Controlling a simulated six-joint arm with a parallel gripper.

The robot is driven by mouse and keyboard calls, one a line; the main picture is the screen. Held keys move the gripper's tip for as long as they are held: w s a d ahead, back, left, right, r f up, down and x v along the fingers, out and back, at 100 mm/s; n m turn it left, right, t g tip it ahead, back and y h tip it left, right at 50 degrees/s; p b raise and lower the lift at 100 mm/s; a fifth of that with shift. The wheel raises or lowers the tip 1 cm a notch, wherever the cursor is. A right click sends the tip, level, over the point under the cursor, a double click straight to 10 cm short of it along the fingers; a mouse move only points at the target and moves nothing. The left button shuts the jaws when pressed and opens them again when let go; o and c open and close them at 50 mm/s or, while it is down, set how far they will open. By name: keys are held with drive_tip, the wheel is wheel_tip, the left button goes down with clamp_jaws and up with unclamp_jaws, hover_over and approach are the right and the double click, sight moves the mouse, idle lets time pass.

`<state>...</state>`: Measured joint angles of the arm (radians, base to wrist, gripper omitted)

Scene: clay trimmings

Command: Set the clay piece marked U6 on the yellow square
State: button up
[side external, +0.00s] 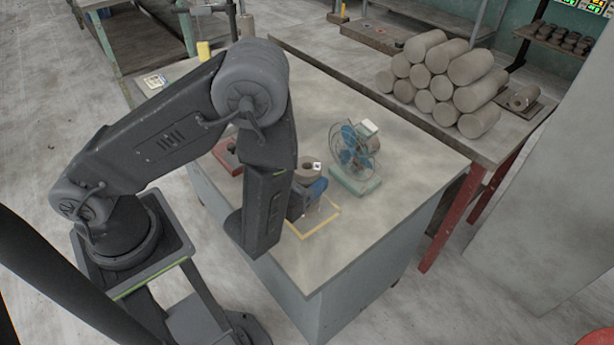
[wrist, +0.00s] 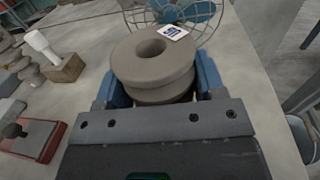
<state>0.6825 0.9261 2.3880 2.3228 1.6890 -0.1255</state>
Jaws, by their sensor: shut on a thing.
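The clay piece (wrist: 150,68) is a grey-brown spool-like ring with a hole in its top. Its white tag (wrist: 174,33) carries dark characters that look like U6 upside down. My gripper (wrist: 160,82) is shut on it, with a blue finger on each side. In the side view the clay piece (side external: 304,174) shows beside my gripper (side external: 307,193), partly covered by my arm. The yellow square (side external: 322,224) is an outline on the table, partly hidden behind my gripper and arm. The piece appears over or near its far part; I cannot tell its height.
A caged blue fan (side external: 354,157) stands close, to the right of the piece. A red-based item (side external: 228,155) lies to the left. In the wrist view a white mallet-like thing (wrist: 42,45) stands by a wooden block (wrist: 64,69). The table (side external: 365,228) is clear at the front right.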

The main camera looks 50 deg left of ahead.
drive_tip(key=shift+f, duration=0.15)
drive_tip(key=o, duration=1.3)
